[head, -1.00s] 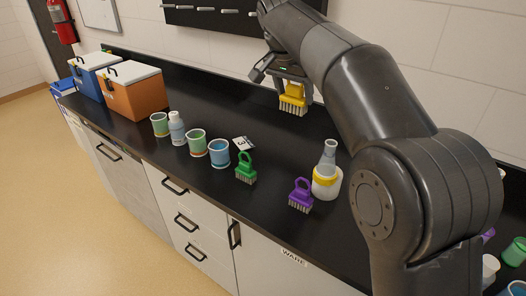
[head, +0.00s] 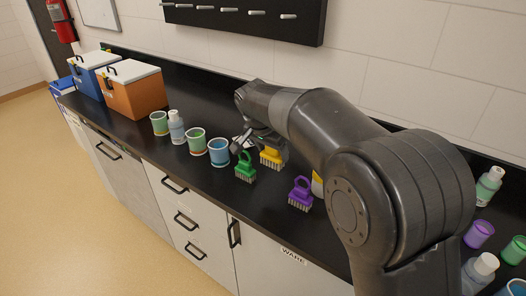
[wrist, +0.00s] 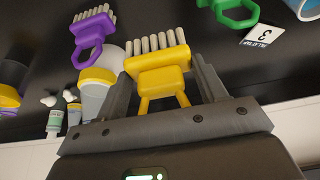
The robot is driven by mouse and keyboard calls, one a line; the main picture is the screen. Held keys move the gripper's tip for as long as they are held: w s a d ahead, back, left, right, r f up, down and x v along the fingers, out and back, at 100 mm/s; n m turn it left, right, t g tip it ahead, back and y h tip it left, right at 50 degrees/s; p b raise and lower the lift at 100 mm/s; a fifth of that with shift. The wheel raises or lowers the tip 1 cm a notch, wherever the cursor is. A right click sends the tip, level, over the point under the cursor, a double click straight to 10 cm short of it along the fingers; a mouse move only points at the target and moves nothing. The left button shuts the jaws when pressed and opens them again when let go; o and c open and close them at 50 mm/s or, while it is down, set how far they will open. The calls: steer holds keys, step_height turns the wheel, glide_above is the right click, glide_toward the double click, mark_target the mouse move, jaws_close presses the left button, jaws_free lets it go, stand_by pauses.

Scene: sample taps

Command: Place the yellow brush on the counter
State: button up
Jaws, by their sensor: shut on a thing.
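The yellow brush (head: 271,157) is in my gripper (head: 268,146), bristles down, low over the black counter (head: 225,186). I cannot tell whether the bristles touch the counter. In the wrist view the yellow brush (wrist: 158,80) sits between the two fingers of my gripper (wrist: 160,90), which are shut on it. In the head view the brush is just right of the green brush and behind the purple brush. My arm hides part of the counter behind it.
A green brush (head: 245,168) and a purple brush (head: 300,194) stand close by. Several cups, one blue (head: 219,152), and a bottle (head: 176,128) line the left. A yellow-banded flask (head: 317,186) is mostly hidden by my arm. A numbered card (wrist: 263,37) lies near.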

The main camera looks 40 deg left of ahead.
step_height(320, 180, down, 11)
steer(key=shift+r, duration=0.1)
stand_by(0.3)
steer(key=o, duration=1)
